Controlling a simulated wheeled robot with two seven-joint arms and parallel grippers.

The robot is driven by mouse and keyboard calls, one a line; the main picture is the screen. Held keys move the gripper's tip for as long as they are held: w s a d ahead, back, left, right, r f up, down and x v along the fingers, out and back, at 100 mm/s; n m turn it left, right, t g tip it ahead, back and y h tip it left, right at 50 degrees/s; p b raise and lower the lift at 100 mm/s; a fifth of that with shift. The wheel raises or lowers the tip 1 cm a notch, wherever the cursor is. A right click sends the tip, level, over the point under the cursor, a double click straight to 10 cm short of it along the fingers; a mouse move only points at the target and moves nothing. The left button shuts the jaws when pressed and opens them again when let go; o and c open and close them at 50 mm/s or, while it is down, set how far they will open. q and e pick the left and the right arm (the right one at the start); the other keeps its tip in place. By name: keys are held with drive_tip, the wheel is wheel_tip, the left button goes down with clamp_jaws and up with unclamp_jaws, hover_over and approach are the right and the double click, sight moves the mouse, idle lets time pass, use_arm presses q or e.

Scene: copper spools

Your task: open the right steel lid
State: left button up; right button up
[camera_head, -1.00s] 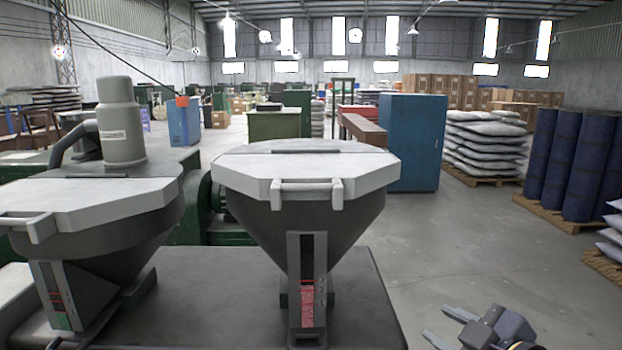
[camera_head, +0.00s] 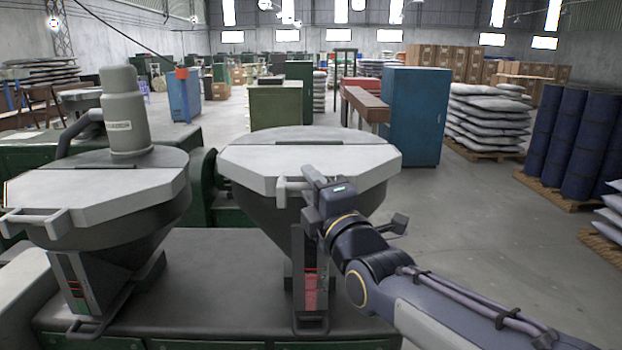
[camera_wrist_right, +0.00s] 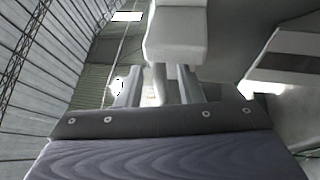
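The right steel lid (camera_head: 270,163) is a light grey plate lying flat and shut on the right dark hopper (camera_head: 262,207). Its handle (camera_head: 281,192) sticks out from the front edge. My right gripper (camera_head: 311,176) is at the right part of this handle and hides some of it. In the right wrist view, the two fingers of the gripper (camera_wrist_right: 158,82) stand apart, with a thin pale handle bar between them and gaps visible at its sides. A white block of the handle (camera_wrist_right: 175,38) is just beyond. My left gripper is not in view.
A second hopper with a closed lid (camera_head: 90,194) and its handle (camera_head: 35,220) stands at the left. A grey cylinder (camera_head: 122,110) rises behind it. A blue cabinet (camera_head: 412,115) stands behind the right hopper.

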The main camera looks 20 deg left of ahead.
drive_tip(key=shift+w+a, duration=0.15)
drive_tip(key=shift+w, duration=0.1)
clamp_jaws()
